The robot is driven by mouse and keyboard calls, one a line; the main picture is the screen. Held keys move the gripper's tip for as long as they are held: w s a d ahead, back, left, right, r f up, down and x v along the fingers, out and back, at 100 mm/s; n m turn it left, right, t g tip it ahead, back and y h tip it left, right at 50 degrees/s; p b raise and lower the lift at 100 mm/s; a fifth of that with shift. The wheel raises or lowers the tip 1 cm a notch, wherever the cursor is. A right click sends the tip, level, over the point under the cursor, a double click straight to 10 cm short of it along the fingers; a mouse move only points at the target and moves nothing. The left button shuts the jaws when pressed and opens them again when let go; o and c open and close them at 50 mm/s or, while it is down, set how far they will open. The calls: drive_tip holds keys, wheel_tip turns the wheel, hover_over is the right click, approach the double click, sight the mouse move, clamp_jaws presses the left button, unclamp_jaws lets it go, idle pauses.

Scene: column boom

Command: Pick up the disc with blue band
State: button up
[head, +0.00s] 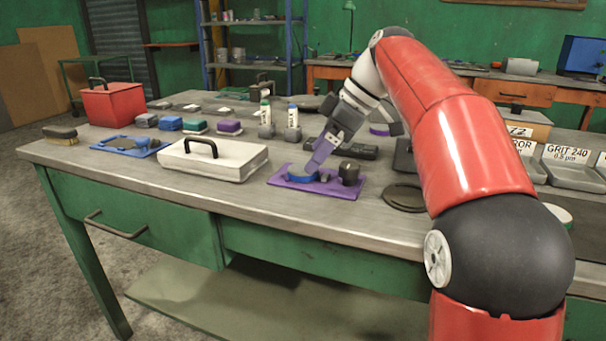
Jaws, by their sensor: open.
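The disc with blue band (301,175) sits at the left part of a purple tray (318,190) near the front of the workbench. My gripper (315,165) points down at the disc from the upper right, with its purple fingers open. The fingertips overlap the disc's right side in the picture; I cannot tell whether they touch it or straddle it. The far side of the disc is hidden by the fingers.
A dark cylinder (349,173) stands on the tray's right side, close to my gripper. A white lidded box (213,161) lies to the left, and a dark round plate (403,198) to the right.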

drive_tip(key=x, duration=0.3)
drive_tip(key=shift+a+f, duration=0.1)
drive_tip(key=shift+c, duration=0.5)
drive_tip(key=c, duration=1.2)
wheel_tip(320, 180, up, 8)
drive_tip(key=shift+w+r+p, duration=0.1)
drive_tip(key=shift+r+p, duration=0.05)
drive_tip(key=shift+p, duration=0.55)
drive_tip(key=shift+r, duration=0.9)
